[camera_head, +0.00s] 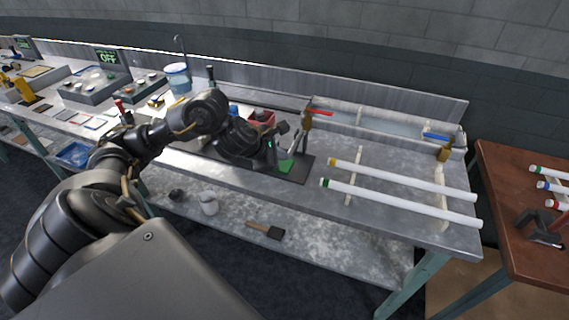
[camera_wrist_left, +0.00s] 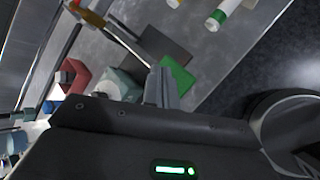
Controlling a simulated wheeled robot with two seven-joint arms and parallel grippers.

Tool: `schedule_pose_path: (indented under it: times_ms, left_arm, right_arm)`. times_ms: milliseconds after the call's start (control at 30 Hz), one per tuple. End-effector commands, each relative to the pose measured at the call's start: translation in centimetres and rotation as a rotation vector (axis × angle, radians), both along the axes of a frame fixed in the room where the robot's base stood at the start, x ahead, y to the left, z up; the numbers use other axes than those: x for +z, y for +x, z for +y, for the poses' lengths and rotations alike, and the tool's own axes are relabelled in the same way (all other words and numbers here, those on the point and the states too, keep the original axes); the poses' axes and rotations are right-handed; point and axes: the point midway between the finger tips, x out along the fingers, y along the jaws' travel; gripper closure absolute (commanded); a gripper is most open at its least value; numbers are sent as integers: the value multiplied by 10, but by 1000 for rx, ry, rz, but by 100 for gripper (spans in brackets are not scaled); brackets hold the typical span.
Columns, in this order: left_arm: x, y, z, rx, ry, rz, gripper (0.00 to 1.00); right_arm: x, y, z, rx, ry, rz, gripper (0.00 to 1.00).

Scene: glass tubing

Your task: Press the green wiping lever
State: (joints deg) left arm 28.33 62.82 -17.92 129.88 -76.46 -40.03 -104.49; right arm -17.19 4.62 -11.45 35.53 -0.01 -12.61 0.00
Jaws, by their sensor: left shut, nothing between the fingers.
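The green wiping lever shows as a flat green pad (camera_head: 286,166) on a dark base plate (camera_head: 297,174) on the grey bench. My left gripper (camera_head: 272,158) is shut and empty, just left of the green pad. In the left wrist view the shut fingers (camera_wrist_left: 161,86) point at the green pad (camera_wrist_left: 180,75) and overlap its near edge. I cannot tell whether they touch it. The gripper and arm hide part of the base plate. My right gripper is not in view.
Two white tubes (camera_head: 400,180) with yellow and green ends lie on supports to the right. Behind is a long trough (camera_head: 380,124) with red and blue levers. A red box (camera_head: 262,116) stands behind my left gripper. A brown table (camera_head: 510,190) holds more tubes at far right.

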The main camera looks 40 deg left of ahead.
Motion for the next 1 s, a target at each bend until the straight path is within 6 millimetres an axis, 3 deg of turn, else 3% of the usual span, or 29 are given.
schedule_pose_path:
  times_ms: [533,1000]
  left_arm:
    - [49,0,0,-1,0,-1,100]
    - [50,0,0,0,0,0,100]
  right_arm:
    - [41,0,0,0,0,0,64]
    - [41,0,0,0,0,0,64]
